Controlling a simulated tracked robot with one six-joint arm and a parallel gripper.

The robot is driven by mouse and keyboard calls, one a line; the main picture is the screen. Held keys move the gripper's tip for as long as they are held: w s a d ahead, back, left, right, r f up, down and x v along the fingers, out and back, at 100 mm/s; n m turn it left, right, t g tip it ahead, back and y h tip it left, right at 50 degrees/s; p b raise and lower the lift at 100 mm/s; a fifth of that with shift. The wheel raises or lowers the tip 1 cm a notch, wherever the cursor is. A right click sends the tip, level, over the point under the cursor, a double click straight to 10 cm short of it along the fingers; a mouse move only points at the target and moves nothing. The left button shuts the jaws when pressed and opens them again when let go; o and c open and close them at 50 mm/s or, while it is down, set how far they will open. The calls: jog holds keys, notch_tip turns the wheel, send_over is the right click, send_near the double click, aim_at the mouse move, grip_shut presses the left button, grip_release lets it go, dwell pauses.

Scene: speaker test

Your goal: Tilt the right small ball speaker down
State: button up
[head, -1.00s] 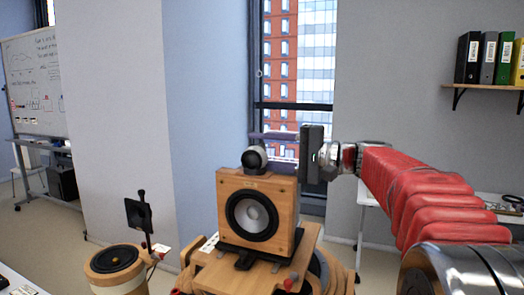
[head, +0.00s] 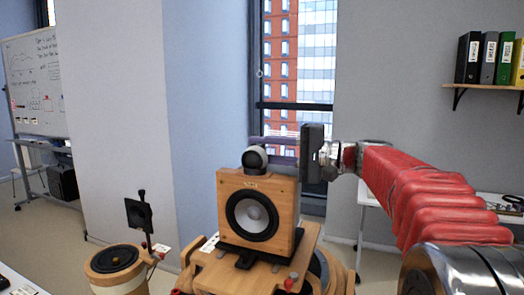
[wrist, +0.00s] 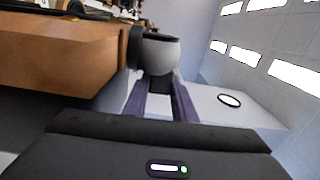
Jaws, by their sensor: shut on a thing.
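A small ball speaker (head: 254,159), dark in front with a pale grey shell, sits on top of a wooden box speaker (head: 230,184). It is the only ball speaker I can make out. My gripper (head: 272,151) reaches in from the right with its purple fingers level, and is shut on the ball speaker. In the wrist view the fingers (wrist: 160,104) lie on either side of the ball speaker's dark rear part, with its pale round shell (wrist: 160,55) just beyond. The exact contact is partly hidden.
The box speaker stands on a wooden stand (head: 218,272). A round wooden device (head: 116,259) with a dark top is at the lower left. A binder shelf (head: 485,88) is at the upper right, and a white table (head: 345,222) is behind my arm.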

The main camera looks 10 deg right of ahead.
jog(key=shift+f, duration=0.1)
jog(key=n, duration=0.2)
jog(key=r+n, duration=0.1)
jog(key=shift+s+a, duration=0.2)
jog(key=shift+s, duration=0.05)
jog(key=shift+s+a+r+n, duration=0.1)
jog(key=shift+s+r+n, duration=0.1)
jog(key=shift+n, duration=0.45)
jog(key=shift+s+a+r+n, duration=0.1)
jog(key=shift+r+n, duration=0.05)
jog(key=shift+n, duration=0.5)
jog(key=o, duration=1)
jog(key=shift+r, duration=0.2)
jog(key=shift+o, duration=0.2)
jog(key=shift+d, duration=0.15)
